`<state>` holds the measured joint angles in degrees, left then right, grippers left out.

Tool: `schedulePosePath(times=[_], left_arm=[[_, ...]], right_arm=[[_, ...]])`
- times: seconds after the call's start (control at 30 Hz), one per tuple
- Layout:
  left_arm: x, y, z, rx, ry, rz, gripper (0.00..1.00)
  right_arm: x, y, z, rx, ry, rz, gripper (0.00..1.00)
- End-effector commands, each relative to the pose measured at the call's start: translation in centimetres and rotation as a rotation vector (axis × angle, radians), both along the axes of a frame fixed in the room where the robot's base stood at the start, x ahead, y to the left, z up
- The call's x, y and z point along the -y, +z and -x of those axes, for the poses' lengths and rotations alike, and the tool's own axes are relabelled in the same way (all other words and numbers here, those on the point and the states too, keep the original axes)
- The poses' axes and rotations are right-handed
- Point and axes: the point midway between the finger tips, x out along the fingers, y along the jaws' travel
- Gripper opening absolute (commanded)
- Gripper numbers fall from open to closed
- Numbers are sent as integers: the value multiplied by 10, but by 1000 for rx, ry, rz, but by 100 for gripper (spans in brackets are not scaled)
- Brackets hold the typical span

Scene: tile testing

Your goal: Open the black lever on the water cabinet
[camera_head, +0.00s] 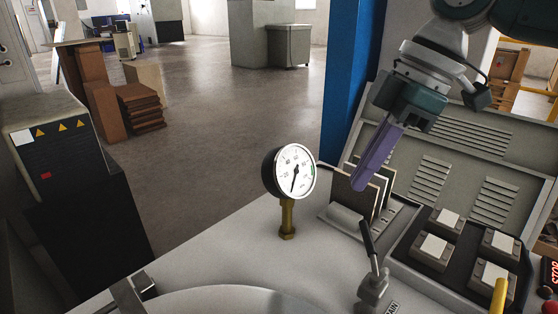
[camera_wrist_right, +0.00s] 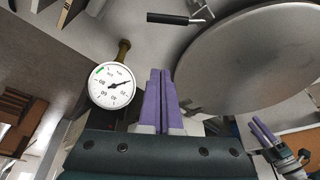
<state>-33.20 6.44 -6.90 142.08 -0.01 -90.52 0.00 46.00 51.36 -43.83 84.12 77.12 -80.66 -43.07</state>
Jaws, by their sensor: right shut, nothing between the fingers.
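The black lever (camera_head: 367,239) stands tilted on a metal valve base on the light grey top of the water cabinet (camera_head: 215,262), near the front in the head view. In the right wrist view the lever's black handle (camera_wrist_right: 168,18) lies at the top, beyond the fingertips. My right gripper (camera_head: 362,186) has purple fingers pressed together, empty, above and behind the lever and apart from it. Its fingers (camera_wrist_right: 160,72) also show shut in the wrist view. My left gripper (camera_wrist_right: 259,123) shows small at the lower right there; its finger gap is unclear.
A pressure gauge (camera_head: 295,172) on a brass stem stands left of the lever. Upright plates (camera_head: 358,191) stand behind it, and a panel of square buttons (camera_head: 435,248) lies to its right. A round metal plate (camera_head: 225,302) covers the front. A blue column (camera_head: 348,75) rises behind.

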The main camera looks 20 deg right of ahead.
Motion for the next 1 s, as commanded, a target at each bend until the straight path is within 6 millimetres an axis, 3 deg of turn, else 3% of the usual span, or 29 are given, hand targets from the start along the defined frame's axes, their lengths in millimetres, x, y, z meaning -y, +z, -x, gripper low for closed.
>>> schedulePosePath(times=[0.4,0.7,1.0], left_arm=[[-2,-22,0,0,-4,-8,50],[-4,-19,0,0,-7,-13,50],[-3,-19,0,0,-7,-12,50]], right_arm=[[-28,-84,-12,-3,1,0,0],[5,-88,3,-2,-1,2,0],[8,-89,5,-1,2,1,0]])
